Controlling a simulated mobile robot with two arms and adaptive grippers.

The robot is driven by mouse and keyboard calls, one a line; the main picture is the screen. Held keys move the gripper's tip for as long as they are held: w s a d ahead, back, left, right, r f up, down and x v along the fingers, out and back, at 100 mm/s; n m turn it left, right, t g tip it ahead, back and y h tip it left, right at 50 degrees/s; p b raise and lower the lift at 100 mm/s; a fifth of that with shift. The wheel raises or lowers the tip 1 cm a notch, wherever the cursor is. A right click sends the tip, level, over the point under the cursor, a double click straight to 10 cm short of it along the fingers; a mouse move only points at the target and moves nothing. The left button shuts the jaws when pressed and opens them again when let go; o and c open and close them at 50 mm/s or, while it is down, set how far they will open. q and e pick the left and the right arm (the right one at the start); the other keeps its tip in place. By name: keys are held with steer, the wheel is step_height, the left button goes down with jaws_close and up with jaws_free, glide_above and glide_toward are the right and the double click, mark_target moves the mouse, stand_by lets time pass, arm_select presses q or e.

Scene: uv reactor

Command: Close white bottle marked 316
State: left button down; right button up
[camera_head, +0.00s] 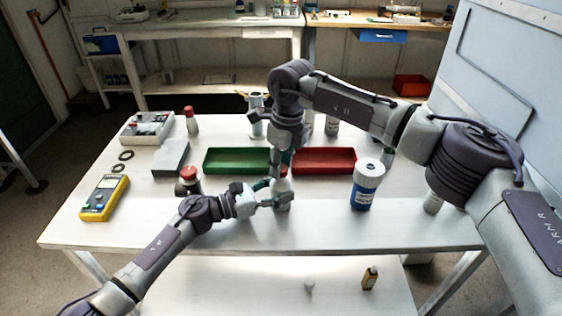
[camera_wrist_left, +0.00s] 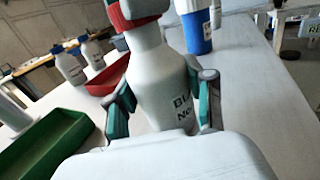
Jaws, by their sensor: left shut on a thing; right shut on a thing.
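A white bottle (camera_wrist_left: 160,75) stands upright on the table, with a label only partly readable, "BL… No…"; no number 316 can be read. In the head view the bottle (camera_head: 281,187) is largely covered by my arms. My left gripper (camera_wrist_left: 163,104) is shut around its body, one finger on each side. A red cap (camera_wrist_left: 128,18) is at the bottle's neck, slightly tilted in this view. My right gripper (camera_head: 282,160) comes down from above and is shut on the cap. Whether the cap is seated on the thread cannot be told.
A green tray (camera_head: 235,153) and a red tray (camera_head: 352,155) lie behind the bottle. A blue-and-white container (camera_head: 367,185) stands to the right. A dark bottle with a red cap (camera_head: 188,175) and a yellow multimeter (camera_head: 104,196) are left. The front right tabletop is clear.

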steer(key=shift+f, duration=0.3)
steer(key=m, duration=0.4)
steer(key=shift+m+h, duration=0.3)
steer(key=shift+m, duration=0.1)
steer(key=m, duration=0.6)
steer(key=shift+a+m+t+h, duration=0.1)
steer(key=shift+m+t+h, duration=0.2)
steer(key=shift+m, duration=0.1)
steer(key=m, duration=0.4)
steer(key=shift+m+h, duration=0.3)
steer(key=shift+m, duration=0.1)
steer(key=m, duration=0.5)
steer(key=shift+h, duration=0.3)
steer(key=m+g, duration=0.1)
steer(key=m, duration=0.7)
steer(key=m+g, duration=0.1)
steer(key=m, duration=0.6)
steer(key=shift+w+f, duration=0.1)
